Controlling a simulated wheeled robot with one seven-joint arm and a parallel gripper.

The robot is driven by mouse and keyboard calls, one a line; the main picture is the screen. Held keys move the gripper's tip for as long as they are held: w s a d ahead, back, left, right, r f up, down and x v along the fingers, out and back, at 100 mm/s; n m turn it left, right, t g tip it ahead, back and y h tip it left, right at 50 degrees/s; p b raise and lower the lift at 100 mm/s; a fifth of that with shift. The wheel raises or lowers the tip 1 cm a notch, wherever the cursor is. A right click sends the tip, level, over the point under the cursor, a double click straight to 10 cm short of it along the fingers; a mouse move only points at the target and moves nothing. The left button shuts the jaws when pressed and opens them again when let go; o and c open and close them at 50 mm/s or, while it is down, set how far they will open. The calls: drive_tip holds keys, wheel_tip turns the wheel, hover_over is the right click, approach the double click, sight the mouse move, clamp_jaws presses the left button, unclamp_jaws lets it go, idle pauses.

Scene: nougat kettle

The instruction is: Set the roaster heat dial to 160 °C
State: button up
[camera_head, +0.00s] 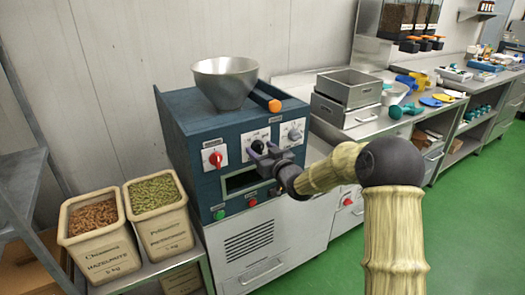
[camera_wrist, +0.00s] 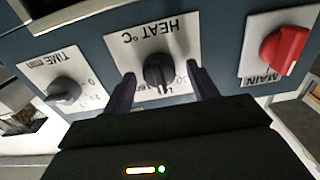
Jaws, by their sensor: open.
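The roaster (camera_head: 236,165) is a dark blue-green machine with a row of dials on its front. The heat dial (camera_wrist: 158,72) is a dark knob on a white plate marked HEAT °C, which appears upside down in the wrist view. It also shows in the head view (camera_head: 257,146), partly covered by my gripper. My gripper (camera_wrist: 160,80) is open, with one finger on each side of the knob. I cannot tell whether the fingers touch it. The plate's numbers are partly hidden, and the setting cannot be read. My gripper (camera_head: 261,156) is at the panel's middle in the head view.
The red MAIN knob (camera_wrist: 284,50) and the grey TIME knob (camera_wrist: 64,91) flank the heat dial. Below are a green button (camera_head: 219,215) and a red button (camera_head: 252,202). A metal hopper (camera_head: 225,80) tops the roaster. Nut bins (camera_head: 100,240) stand at left.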

drive_tip(key=c, duration=1)
drive_tip(key=shift+m, duration=0.4)
drive_tip(key=m+p, duration=0.1)
drive_tip(key=m, duration=0.4)
drive_tip(key=shift+d, duration=0.1)
drive_tip(key=m+p, duration=0.1)
drive_tip(key=m, duration=0.3)
drive_tip(key=o, duration=1)
